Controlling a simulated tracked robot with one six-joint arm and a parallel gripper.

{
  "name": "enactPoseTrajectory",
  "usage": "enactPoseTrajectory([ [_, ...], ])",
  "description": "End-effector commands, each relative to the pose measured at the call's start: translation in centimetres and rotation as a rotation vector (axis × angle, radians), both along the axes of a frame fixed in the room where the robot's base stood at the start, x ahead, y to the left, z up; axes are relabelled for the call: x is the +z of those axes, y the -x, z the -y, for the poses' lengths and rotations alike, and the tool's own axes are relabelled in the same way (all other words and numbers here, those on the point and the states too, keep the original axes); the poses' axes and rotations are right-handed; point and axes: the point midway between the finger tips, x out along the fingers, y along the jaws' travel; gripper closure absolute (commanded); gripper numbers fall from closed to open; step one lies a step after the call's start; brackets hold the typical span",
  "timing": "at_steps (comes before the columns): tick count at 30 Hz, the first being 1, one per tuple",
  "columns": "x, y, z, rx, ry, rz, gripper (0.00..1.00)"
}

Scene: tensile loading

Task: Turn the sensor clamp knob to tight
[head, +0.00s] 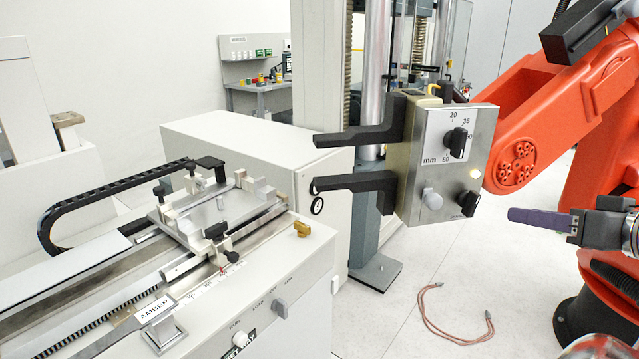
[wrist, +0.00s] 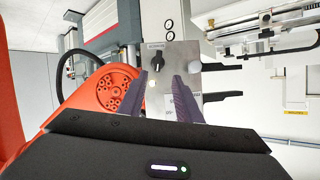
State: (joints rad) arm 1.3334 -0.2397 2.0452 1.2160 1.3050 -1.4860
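The sensor clamp knob is most likely the black knob (head: 468,203) at the lower right of the grey control box (head: 480,130); the small label by it is hard to read. It also shows as a dark knob (wrist: 157,63) in the wrist view, which is upside down, just beyond the fingertips. My gripper (head: 510,215) is to the right of the box, its purple finger pointing left towards the lower knob with a gap between. In the wrist view my gripper (wrist: 160,77) has its two fingers apart and nothing between them.
A grey round knob (head: 432,200) sits left of the black knob, a lit lamp (head: 475,173) above it. A dial knob (head: 455,142) is higher up. Two black arms (head: 360,182) stick out left.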

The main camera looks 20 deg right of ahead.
Motion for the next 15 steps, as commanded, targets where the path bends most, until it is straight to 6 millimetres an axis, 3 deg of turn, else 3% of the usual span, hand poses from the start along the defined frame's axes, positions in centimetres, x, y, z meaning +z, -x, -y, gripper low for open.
enactPoseTrajectory([
  [15,0.2,-0.2,0.23,0.002,0.015,0.015,0.69],
])
